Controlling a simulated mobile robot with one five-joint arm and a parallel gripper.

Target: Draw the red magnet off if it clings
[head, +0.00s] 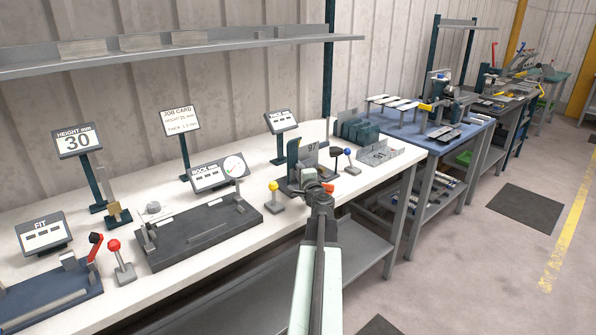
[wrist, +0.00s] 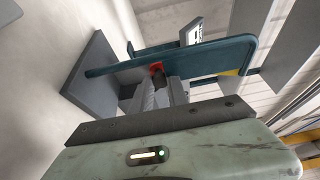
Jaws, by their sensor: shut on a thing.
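The red magnet (wrist: 156,68) shows as a small red block between the fingertips of my gripper (wrist: 160,82) in the wrist view. My gripper is shut on it, and the fingers hide most of it. A long dark teal piece (wrist: 215,55) runs across right at the fingertips; I cannot tell whether the magnet touches it. In the head view my gripper (head: 318,184) is at the small stand with a dark teal upright (head: 293,158) and a grey plate marked 97. An orange-red patch (head: 328,187) shows beside my gripper there.
On the white bench (head: 222,240), yellow-knobbed (head: 273,187) and blue-knobbed (head: 348,154) levers stand either side of the stand. A dark fixture (head: 200,230) lies to the left, and a grey tray (head: 378,153) to the right. A shelf (head: 215,46) hangs above.

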